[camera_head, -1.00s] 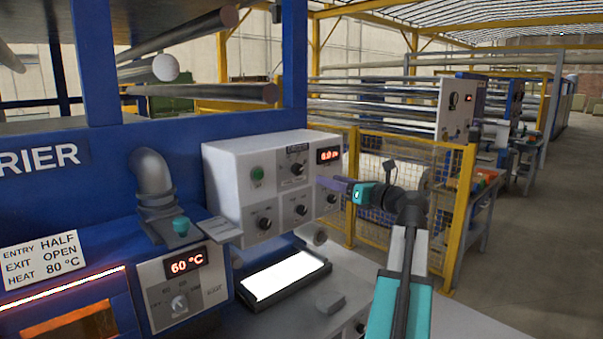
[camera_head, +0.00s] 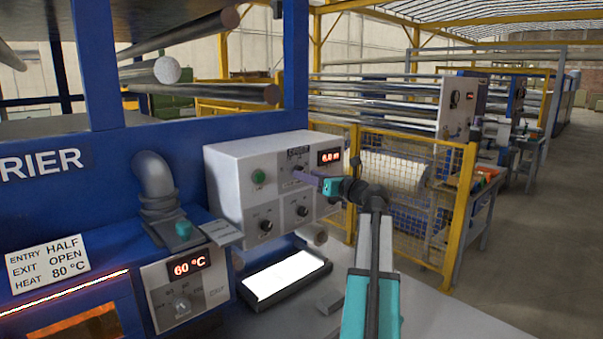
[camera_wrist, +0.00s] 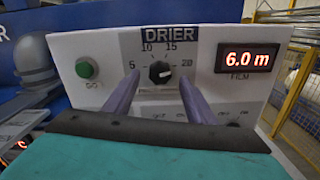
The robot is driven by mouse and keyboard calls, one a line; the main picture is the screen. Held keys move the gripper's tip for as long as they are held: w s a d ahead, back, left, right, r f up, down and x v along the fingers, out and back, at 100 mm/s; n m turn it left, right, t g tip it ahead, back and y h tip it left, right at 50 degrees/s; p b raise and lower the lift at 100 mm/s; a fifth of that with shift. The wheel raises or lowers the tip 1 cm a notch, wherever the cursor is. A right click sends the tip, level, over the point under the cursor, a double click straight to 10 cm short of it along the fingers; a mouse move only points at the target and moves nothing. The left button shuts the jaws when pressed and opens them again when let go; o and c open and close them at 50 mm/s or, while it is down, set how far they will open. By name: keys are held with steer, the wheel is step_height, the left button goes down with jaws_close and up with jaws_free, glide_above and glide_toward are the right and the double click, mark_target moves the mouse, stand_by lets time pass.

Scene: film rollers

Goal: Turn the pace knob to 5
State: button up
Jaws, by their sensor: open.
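The pace knob (camera_wrist: 160,72) is a round black knob on the white DRIER control box (camera_head: 225,185), with marks 5, 10, 15 and 20 around it. Its pointer direction is too small to read surely. In the wrist view my gripper (camera_wrist: 161,77) is open, its two purple fingers on either side of the knob, with gaps visible. Whether the tips reach past the knob's face I cannot tell. In the head view my gripper (camera_head: 303,178) is at the upper knob of the box and partly hides it. The red display (camera_wrist: 247,58) reads 6.0 m, labelled FILM.
A green button (camera_wrist: 87,68) is left of the knob. Two lower knobs (camera_head: 265,226) (camera_head: 302,211) sit below it on the box. A lit white panel (camera_head: 285,275) and a grey block (camera_head: 331,302) lie on the bench. A yellow fence (camera_head: 462,200) stands to the right.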

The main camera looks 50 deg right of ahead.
steer(key=shift+w+d, duration=0.1)
steer(key=shift+w, duration=1.35)
